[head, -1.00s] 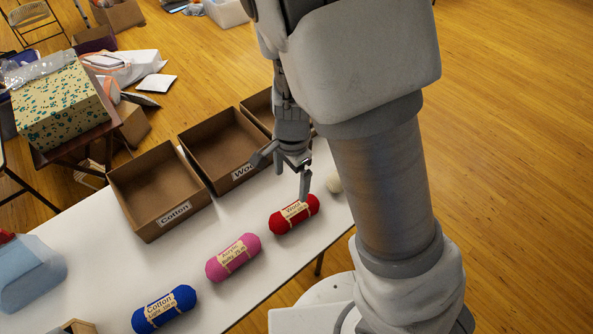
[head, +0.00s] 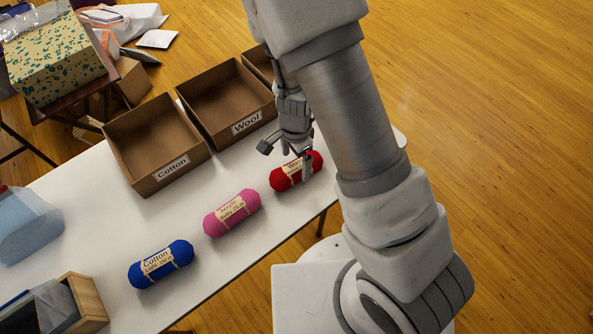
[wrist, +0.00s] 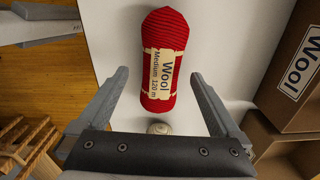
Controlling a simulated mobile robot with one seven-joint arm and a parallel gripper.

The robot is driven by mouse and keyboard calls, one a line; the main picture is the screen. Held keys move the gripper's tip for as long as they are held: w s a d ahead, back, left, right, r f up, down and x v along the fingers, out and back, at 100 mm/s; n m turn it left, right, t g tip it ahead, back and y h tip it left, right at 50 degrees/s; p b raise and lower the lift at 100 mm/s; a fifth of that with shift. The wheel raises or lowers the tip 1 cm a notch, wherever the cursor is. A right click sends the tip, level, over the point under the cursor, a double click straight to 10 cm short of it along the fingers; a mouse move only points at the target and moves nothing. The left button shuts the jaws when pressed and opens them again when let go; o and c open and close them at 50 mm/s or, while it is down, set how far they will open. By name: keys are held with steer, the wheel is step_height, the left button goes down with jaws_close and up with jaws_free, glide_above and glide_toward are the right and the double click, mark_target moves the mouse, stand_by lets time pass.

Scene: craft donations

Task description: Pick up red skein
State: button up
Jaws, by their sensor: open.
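The red skein (head: 287,176) lies on the white table, with a cream label reading "Wool". My gripper (head: 286,157) is open just above it, and one finger overlaps the label in the head view. In the wrist view the red skein (wrist: 164,60) runs lengthwise, its lower end between the fingertips of my gripper (wrist: 160,76). The fingers stand apart from its sides, with white table showing in the gaps. How high the fingertips are above the table is hard to tell.
A pink skein (head: 232,213) and a blue skein (head: 161,265) lie left of the red one. Open boxes labelled "Cotton" (head: 170,168) and "Wool" (head: 247,122) stand behind. A small cream ball (wrist: 158,128) sits near the red skein. A wooden crate (head: 91,303) is at front left.

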mark_target(297, 165)
steer(key=f, duration=0.2)
steer(key=f+b, duration=0.1)
steer(key=f, duration=0.2)
steer(key=shift+w+d+f, duration=0.1)
steer(key=shift+w+d, duration=0.05)
steer(key=shift+w, duration=0.05)
steer(key=shift+c, duration=0.2)
steer(key=c, duration=1.3)
